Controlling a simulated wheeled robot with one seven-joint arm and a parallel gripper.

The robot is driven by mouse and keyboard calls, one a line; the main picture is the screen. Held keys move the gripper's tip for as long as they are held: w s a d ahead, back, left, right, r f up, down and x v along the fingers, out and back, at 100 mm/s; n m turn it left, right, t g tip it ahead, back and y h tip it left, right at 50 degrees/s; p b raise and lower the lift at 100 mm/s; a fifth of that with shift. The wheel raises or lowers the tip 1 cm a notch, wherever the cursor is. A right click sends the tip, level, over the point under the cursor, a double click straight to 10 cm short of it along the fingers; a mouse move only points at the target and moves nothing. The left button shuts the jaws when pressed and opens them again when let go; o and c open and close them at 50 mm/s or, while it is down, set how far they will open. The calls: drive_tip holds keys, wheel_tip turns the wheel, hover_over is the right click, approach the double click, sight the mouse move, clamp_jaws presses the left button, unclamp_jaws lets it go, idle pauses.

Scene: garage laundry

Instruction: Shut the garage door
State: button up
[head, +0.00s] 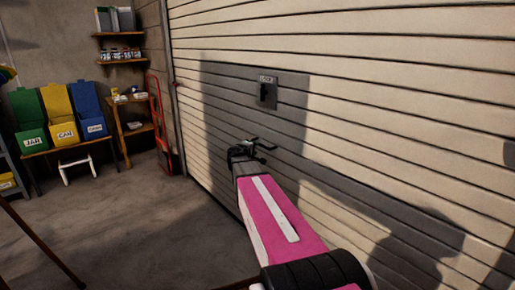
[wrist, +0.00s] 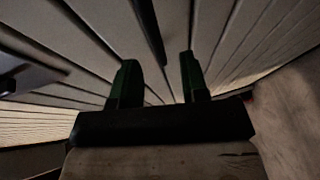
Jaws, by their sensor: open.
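The garage door (head: 400,120) is a wide, cream, slatted panel that fills the right of the head view. Its lower edge runs close to the floor at the left; I cannot tell whether a gap remains there, and my arm hides part of it. A small dark lock plate (head: 266,92) with a label is on the door. My gripper (head: 264,147) is below this plate, close to the door face, open and empty. In the wrist view the two green fingers (wrist: 158,75) are apart and point at the slats (wrist: 225,40). Contact cannot be told.
Green, yellow and blue bins (head: 64,128) stand on a bench at the left. A small wooden shelf (head: 136,125) and a red hand truck (head: 160,125) stand beside the door's left side. A white stool (head: 77,165) is under the bench. The floor (head: 140,220) left of my arm is mostly clear.

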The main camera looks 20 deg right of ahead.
drive_tip(key=v, duration=0.4)
drive_tip(key=shift+s+f, duration=0.1)
drive_tip(key=s+a+f+m+g+y, duration=0.3)
drive_tip(key=s+a+f+g+y, duration=0.2)
drive_tip(key=s+f, duration=0.6)
drive_tip(key=s+a+f+m+g+y, duration=0.4)
drive_tip(key=s+a+f, duration=0.6)
drive_tip(key=s, duration=0.6)
drive_tip(key=f+g+y, duration=0.1)
drive_tip(key=y, duration=0.1)
drive_tip(key=shift+a+m+g+y, duration=0.3)
drive_tip(key=shift+g, duration=0.1)
